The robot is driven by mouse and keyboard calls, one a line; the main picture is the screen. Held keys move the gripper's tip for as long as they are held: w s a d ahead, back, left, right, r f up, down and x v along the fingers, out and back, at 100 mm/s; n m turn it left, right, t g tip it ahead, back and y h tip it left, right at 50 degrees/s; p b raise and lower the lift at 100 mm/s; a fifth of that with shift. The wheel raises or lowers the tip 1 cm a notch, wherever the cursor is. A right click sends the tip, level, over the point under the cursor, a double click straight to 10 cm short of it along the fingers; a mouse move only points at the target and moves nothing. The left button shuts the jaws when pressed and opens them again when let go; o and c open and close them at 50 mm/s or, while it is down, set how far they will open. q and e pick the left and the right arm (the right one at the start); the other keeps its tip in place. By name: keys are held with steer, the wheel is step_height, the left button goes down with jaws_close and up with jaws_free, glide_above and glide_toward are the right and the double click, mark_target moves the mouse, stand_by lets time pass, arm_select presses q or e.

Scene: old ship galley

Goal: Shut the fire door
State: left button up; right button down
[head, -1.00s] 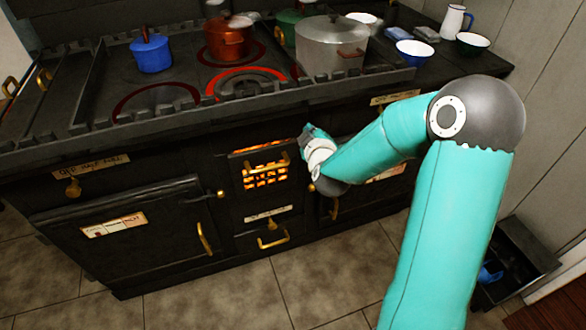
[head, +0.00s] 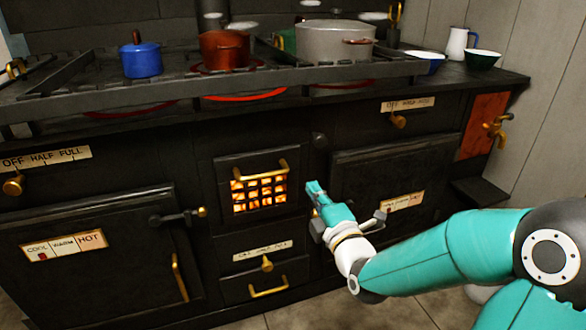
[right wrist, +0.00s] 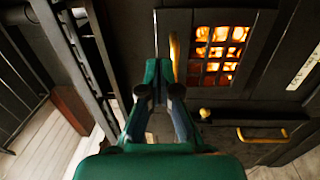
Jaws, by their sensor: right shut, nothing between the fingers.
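The fire door (head: 225,190) is a small dark panel in the middle of the stove front. It has a brass bar handle (head: 262,172) near its top and a grate (head: 260,195) with orange fire showing through. The door looks flush with the stove front; I cannot tell whether it is latched. My right gripper (head: 313,188) is shut and empty, just right of the door. In the right wrist view, its closed fingers (right wrist: 160,75) point toward the door's handle (right wrist: 174,55), beside the glowing grate (right wrist: 218,52). I cannot tell whether they touch. My left gripper is out of view.
Oven doors flank the fire door, the left one (head: 100,260) with a brass handle and the right one (head: 385,170) partly behind my right arm. A drawer (head: 235,290) sits below. A rail (head: 180,88) fronts the hob with pots. A brass tap (head: 497,130) is at right.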

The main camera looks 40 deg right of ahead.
mark_target(289, 151)
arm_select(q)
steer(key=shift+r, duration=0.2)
arm_select(e)
steer(key=x, duration=1.3)
steer(key=shift+w+d, duration=0.15)
steer(key=shift+w, duration=0.15)
